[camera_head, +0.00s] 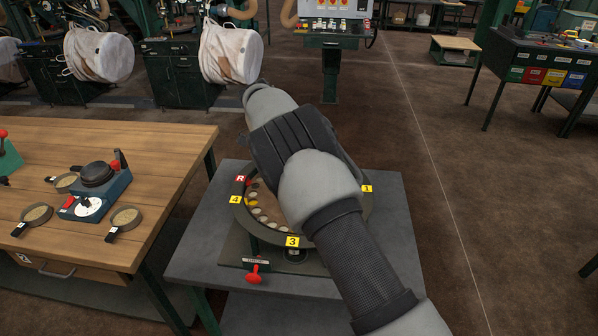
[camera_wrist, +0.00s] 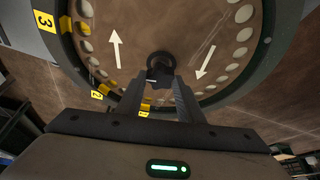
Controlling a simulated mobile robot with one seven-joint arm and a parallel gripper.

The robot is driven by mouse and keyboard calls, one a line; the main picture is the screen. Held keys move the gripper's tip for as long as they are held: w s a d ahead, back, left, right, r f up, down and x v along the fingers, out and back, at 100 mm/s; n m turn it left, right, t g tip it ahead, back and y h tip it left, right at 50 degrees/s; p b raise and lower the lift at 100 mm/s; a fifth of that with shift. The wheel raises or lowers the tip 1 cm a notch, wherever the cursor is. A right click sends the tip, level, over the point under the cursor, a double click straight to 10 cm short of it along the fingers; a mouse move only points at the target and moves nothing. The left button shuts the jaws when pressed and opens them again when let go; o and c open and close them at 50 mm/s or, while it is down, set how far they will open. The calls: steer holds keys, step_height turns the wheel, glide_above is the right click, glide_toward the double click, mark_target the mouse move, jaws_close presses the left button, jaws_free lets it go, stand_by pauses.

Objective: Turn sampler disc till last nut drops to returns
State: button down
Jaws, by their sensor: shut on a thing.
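The round sampler disc (camera_head: 267,212) sits in a dark ring on a grey stand; my arm hides its middle and right side in the head view. The brown disc also fills the top of the wrist view (camera_wrist: 135,25), with two white arrows and pale round pockets or nuts along its rim; I cannot tell which. Yellow tags 1, 3 and 4 and a red R tag (camera_head: 240,179) mark the ring. My gripper (camera_wrist: 161,80) is shut on the dark centre knob (camera_wrist: 159,62). The returns opening and the last nut cannot be made out.
A red-handled clamp or lever (camera_head: 254,272) stands at the stand's front left. The wooden bench (camera_head: 120,160) to the left holds small round pans and a blue device (camera_head: 97,190). White bulk bags (camera_head: 231,52) hang behind.

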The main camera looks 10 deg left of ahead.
steer(key=c, duration=1.2)
jaws_free()
steer(key=p+v, duration=0.4)
steer(key=v, duration=1.3)
steer(key=shift+r+p, duration=0.25)
steer(key=shift+p, duration=0.05)
steer(key=shift+r, duration=0.1)
